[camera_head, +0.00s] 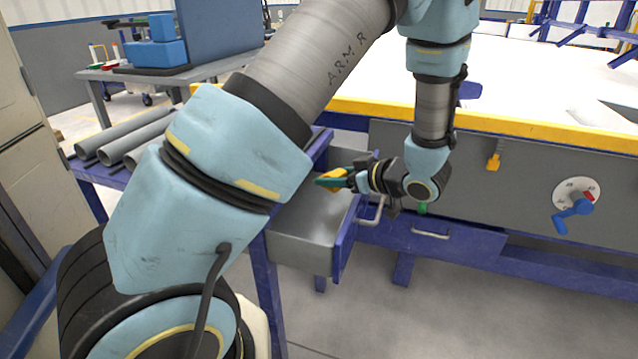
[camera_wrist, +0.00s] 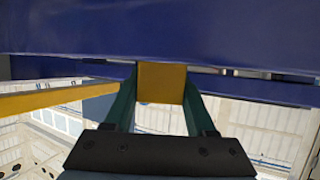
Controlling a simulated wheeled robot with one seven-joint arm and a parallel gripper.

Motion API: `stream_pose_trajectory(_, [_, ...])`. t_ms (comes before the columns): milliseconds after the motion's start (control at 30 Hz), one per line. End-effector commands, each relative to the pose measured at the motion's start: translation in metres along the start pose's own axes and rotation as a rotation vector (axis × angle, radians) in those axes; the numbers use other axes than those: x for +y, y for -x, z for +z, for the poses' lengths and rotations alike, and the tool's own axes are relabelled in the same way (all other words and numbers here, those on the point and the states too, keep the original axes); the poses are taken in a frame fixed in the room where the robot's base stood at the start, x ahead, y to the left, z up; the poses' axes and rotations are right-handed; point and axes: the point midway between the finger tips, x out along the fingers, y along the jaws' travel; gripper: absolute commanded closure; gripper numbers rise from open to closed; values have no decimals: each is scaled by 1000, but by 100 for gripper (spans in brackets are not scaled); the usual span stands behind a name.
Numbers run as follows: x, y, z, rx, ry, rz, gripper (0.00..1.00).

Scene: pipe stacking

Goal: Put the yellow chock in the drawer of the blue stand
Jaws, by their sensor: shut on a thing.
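The yellow chock (camera_wrist: 162,83) is between the green fingers of my gripper (camera_wrist: 160,100) in the wrist view. In the head view my gripper (camera_head: 330,180) is shut on the chock (camera_head: 336,174), of which only a small yellow part shows. It holds the chock above the open grey drawer (camera_head: 305,240) of the blue stand (camera_head: 263,285). The drawer is pulled out and the part of its inside that shows looks empty. My arm hides much of the stand and the drawer's left side.
Grey pipes (camera_head: 125,136) lie on the stand's top at the left. A white table with a yellow edge (camera_head: 540,131) stands at the right, with a blue valve handle (camera_head: 573,217) and a yellow hook (camera_head: 493,161) on its grey front. A drawer handle (camera_head: 374,212) sticks out near my wrist.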

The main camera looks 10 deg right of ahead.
Motion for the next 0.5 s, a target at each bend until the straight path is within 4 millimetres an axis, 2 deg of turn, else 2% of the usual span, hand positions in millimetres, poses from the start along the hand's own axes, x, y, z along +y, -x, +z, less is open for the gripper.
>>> stream_pose_trajectory(167, [0, -13, 1, 1, -1, -2, 100])
stream_pose_trajectory(400, [-1, -48, 11, 1, -3, -1, 100])
stream_pose_trajectory(500, [0, -50, 11, 0, -1, 0, 100])
